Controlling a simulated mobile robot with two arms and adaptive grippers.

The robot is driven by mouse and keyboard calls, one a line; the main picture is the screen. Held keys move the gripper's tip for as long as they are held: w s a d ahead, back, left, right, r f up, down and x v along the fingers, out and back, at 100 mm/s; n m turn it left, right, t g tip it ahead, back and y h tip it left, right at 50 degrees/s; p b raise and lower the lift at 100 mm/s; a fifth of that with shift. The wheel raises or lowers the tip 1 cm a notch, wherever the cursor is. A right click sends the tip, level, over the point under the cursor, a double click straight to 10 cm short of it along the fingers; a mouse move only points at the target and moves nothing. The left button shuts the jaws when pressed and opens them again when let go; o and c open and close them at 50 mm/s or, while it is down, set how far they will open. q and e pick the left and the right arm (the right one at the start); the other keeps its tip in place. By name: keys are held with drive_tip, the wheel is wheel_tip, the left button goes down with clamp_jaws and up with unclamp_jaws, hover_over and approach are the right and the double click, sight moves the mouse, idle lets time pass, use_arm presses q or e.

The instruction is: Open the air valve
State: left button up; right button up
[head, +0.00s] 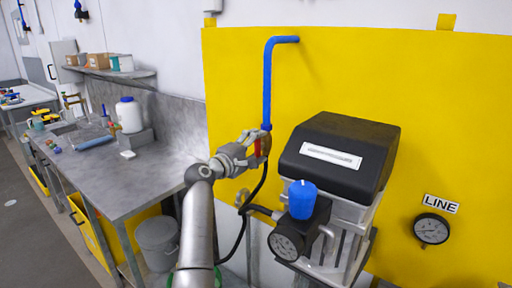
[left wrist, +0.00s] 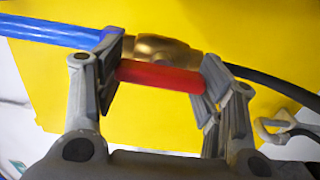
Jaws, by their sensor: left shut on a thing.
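The air valve has a brass body (left wrist: 165,47) between the blue pipe (head: 268,85) and a black hose (head: 255,187). Its red handle (left wrist: 160,76) lies along the line of the pipe in the left wrist view. My left gripper (head: 256,145) is at the valve, its two fingers closed on the ends of the red handle. In the head view the fingers cover most of the valve, and only a strip of red shows. My right gripper is not in view.
A black-topped machine (head: 343,140) with a blue knob (head: 302,199) and a gauge (head: 287,244) stands right of my gripper. A LINE gauge (head: 432,230) is on the yellow panel (head: 440,120). A metal workbench (head: 120,180) is at left, with a grey bin (head: 157,245) beneath.

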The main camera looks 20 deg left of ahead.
use_arm(q)
drive_tip(key=o, duration=1)
drive_tip(key=shift+s, duration=0.1)
drive_tip(key=v, duration=1.1)
drive_tip(key=shift+s+a, duration=0.15)
drive_tip(key=shift+s, duration=0.25)
